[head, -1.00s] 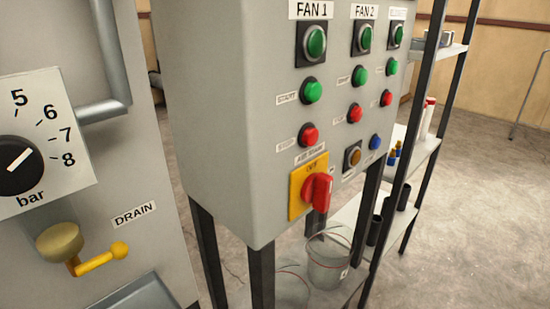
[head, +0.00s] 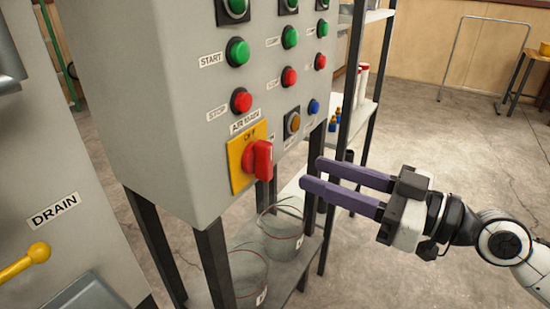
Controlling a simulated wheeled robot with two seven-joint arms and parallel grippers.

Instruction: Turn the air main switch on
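The air main switch is a red rotary handle (head: 260,160) on a yellow plate (head: 237,168), low on the front of the grey control box (head: 180,120). Its label above is partly readable, and "OFF" shows at the top of the plate. The red handle stands roughly upright. My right gripper (head: 310,173) comes in from the right with two purple fingers pointing left at the switch. The fingers are parted with a gap and nothing between them. The tips appear a short way right of the handle, apart from it. My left gripper is not in view.
Green and red buttons (head: 241,102) sit above the switch, with an amber button (head: 293,122) and a blue one (head: 314,106) to its right. Clear buckets (head: 281,236) stand on a shelf below. A yellow drain lever (head: 38,253) is at lower left. Floor at right is open.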

